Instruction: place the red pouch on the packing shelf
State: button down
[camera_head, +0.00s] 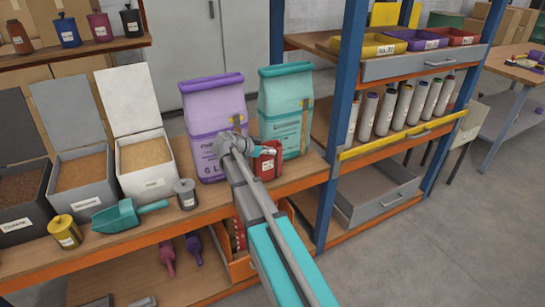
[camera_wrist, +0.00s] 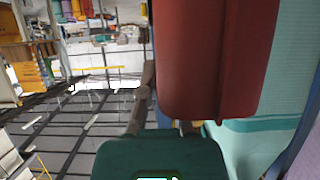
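The red pouch (camera_head: 267,163) is small with a pale label and shows at the front of the wooden shelf, before the teal sack. In the wrist view the red pouch (camera_wrist: 215,55) is very close and fills the upper right. My gripper (camera_head: 262,150) is right at the pouch's upper left side in the head view. In the wrist view, one grey finger of my gripper runs along the pouch's left edge and the other passes behind it. Whether the fingers clamp the pouch is hidden. I cannot tell which shelf is the packing shelf.
A purple sack (camera_head: 214,125) and a teal sack (camera_head: 286,108) stand close behind. A teal scoop (camera_head: 124,217), a grey canister (camera_head: 186,194) and open bins (camera_head: 145,160) are to the left. A blue rack post (camera_head: 345,110) stands to the right. The rack beyond holds several grey bottles (camera_head: 400,105).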

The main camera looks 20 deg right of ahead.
jog(key=shift+f, duration=0.45)
jog(key=c, duration=0.8)
grip_release()
jog(key=shift+r, duration=0.15)
jog(key=shift+a+r, duration=0.15)
jog(key=p+v, duration=0.5)
jog(key=v, duration=0.6)
jog(key=shift+a, duration=0.35)
jog(key=shift+s, duration=0.1)
